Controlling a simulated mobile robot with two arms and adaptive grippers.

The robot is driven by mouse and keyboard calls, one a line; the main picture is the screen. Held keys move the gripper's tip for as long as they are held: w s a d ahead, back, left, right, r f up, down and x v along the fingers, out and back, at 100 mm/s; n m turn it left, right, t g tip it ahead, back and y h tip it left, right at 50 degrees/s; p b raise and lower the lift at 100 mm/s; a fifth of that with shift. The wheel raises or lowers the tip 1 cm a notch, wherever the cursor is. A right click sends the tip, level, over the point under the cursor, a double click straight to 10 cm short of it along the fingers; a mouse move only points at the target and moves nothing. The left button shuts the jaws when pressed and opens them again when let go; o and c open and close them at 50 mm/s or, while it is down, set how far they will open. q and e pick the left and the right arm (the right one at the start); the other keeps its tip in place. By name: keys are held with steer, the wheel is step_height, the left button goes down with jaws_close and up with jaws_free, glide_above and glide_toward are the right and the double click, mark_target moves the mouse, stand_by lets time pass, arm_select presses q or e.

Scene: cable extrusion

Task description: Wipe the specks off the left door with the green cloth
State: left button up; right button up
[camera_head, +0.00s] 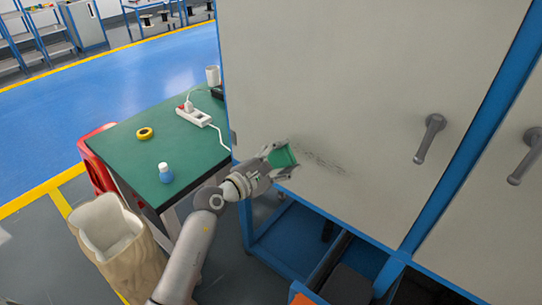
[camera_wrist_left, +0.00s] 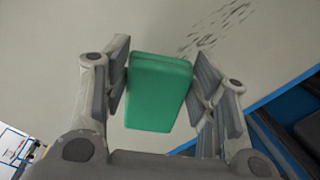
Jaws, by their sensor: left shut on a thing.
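The green cloth (camera_head: 283,157) is a folded block in my left gripper (camera_head: 279,162), which is shut on it. In the left wrist view the cloth (camera_wrist_left: 158,92) sits between the two fingers of the gripper (camera_wrist_left: 160,90). The left door (camera_head: 350,90) is a large pale grey panel with a dark handle (camera_head: 430,138). Dark specks (camera_head: 320,161) lie on its lower left part, just right of the cloth. In the wrist view the specks (camera_wrist_left: 218,28) are beyond the cloth, up and right. I cannot tell whether the cloth touches the door. My right gripper is not in view.
A green-topped table (camera_head: 140,165) stands left of the cabinet, with a yellow tape roll (camera_head: 145,133), a blue-capped bottle (camera_head: 165,173) and a white power strip (camera_head: 194,115). A second door (camera_head: 490,215) is at right. A blue frame (camera_head: 290,240) runs below the door. A beige bin (camera_head: 110,235) stands at lower left.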

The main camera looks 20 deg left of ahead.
mark_target(275, 158)
arm_select(q)
steer(key=a, duration=0.1)
steer(key=a+f+n+t+y, duration=0.1)
steer(key=shift+a+f, duration=0.3)
steer(key=shift+a+f+y, duration=0.15)
steer(key=shift+a+y, duration=0.1)
steer(key=shift+y, duration=0.05)
steer(key=shift+w, duration=0.15)
steer(key=shift+b+x, duration=0.5)
steer(key=shift+x, duration=2.4)
steer(key=shift+x, duration=0.95)
